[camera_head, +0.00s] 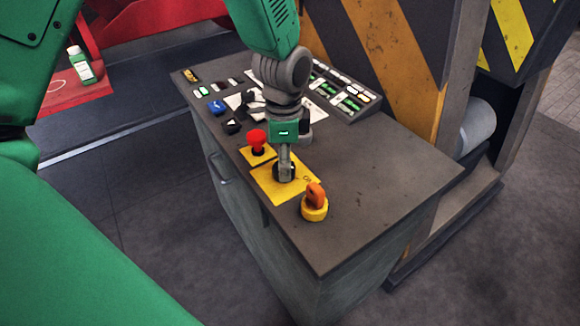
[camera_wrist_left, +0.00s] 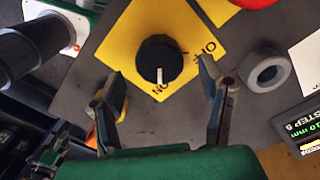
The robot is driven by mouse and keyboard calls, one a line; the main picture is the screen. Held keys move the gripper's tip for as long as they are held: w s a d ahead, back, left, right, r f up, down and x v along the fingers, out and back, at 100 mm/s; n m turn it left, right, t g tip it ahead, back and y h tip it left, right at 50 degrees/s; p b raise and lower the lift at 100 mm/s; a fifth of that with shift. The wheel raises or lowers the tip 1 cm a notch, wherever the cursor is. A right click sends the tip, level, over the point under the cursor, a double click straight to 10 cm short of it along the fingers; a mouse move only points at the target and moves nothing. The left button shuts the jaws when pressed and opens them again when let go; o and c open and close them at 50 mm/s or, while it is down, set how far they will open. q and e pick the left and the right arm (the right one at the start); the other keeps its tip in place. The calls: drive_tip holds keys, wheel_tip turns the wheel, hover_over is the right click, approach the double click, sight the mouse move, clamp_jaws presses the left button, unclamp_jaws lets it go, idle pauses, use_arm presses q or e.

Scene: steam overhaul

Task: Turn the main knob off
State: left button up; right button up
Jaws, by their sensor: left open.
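The black main knob (camera_wrist_left: 158,61) sits on a yellow plate (camera_wrist_left: 125,40) lettered ON and OFF. In the left wrist view its white mark points down at ON, while OFF is at the right. My left gripper (camera_wrist_left: 166,92) is open, with one finger on each side just below the knob in that view. I see no finger touching the knob. In the head view the left gripper (camera_head: 284,174) points down over the yellow plate (camera_head: 268,188) and mostly hides the knob. My right gripper is not in view.
A red button (camera_head: 257,138) and an orange knob on a yellow base (camera_head: 314,207) flank the plate on the grey console (camera_head: 370,190). Several switches and lit buttons fill its far end. A grey ring (camera_wrist_left: 265,75) lies close to the right finger. The console's right side is clear.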

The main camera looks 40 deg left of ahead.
sight(276, 163)
use_arm(q)
drive_tip(key=a+f, duration=0.2)
drive_tip(key=shift+s+a+f, duration=0.1)
drive_tip(key=shift+a+f, duration=0.05)
drive_tip(key=shift+f, duration=0.25)
drive_tip(key=shift+d, duration=0.25)
drive_tip(key=d, duration=0.3)
drive_tip(key=shift+r, duration=0.3)
drive_tip(key=c, duration=0.3)
drive_tip(key=shift+d, duration=0.1)
drive_tip(key=c, duration=0.7)
drive_tip(key=shift+a+f, duration=0.1)
drive_tip(key=shift+a, duration=0.1)
drive_tip(key=shift+c, duration=0.8)
drive_tip(key=shift+s+a+f, duration=0.15)
drive_tip(key=shift+a, duration=0.75)
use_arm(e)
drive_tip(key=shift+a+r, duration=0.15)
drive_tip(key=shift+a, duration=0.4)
use_arm(q)
drive_tip(key=shift+d, duration=0.2)
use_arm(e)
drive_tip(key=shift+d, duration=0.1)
